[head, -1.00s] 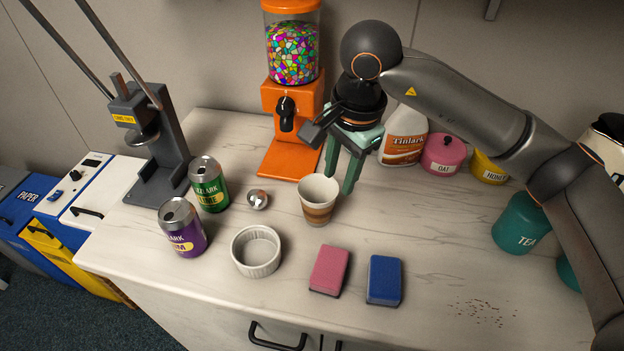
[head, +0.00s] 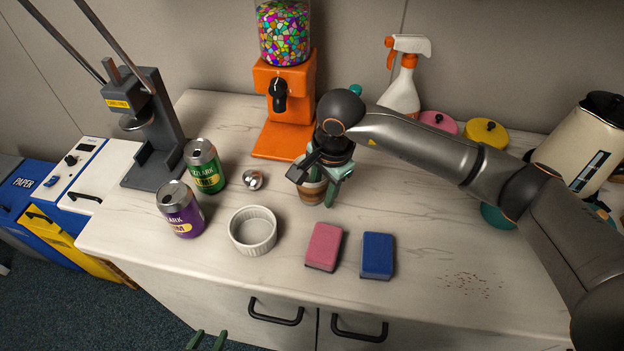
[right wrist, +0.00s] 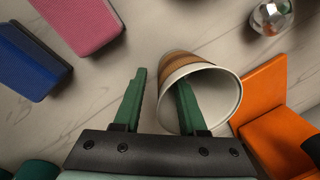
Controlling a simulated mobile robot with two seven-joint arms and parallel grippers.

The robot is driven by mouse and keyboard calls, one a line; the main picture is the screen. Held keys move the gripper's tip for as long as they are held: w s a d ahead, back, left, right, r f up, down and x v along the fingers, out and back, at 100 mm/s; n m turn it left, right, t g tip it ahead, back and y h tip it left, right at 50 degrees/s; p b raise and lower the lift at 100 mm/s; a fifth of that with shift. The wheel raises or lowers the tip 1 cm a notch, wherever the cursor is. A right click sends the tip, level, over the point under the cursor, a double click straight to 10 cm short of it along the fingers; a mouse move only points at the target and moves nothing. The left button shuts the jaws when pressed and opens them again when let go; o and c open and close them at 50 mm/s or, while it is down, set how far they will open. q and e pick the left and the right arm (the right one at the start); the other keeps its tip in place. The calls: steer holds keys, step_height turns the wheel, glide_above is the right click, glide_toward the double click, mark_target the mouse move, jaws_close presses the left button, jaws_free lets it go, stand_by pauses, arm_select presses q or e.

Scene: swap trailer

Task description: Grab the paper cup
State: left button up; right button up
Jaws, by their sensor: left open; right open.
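The paper cup (head: 311,193), white with brown and tan bands, stands on the counter and is partly hidden under my right gripper (head: 320,190) in the head view. In the right wrist view, the cup (right wrist: 208,88) shows its open mouth. My right gripper (right wrist: 158,100) is open there, with one green finger outside the cup on the left and the other overlapping the mouth. I cannot tell how deep that finger is. My left gripper (head: 208,341) shows only its green fingertips, open and empty, at the bottom edge of the head view.
A white ramekin (head: 253,231), a metal ball (head: 252,180), a purple can (head: 180,210) and a green can (head: 204,166) stand left of the cup. A pink sponge (head: 323,247) and a blue sponge (head: 377,256) lie in front. An orange candy dispenser (head: 284,105) stands behind.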

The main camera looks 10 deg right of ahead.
steer(key=shift+f, duration=0.15)
jaws_close()
stand_by(0.5)
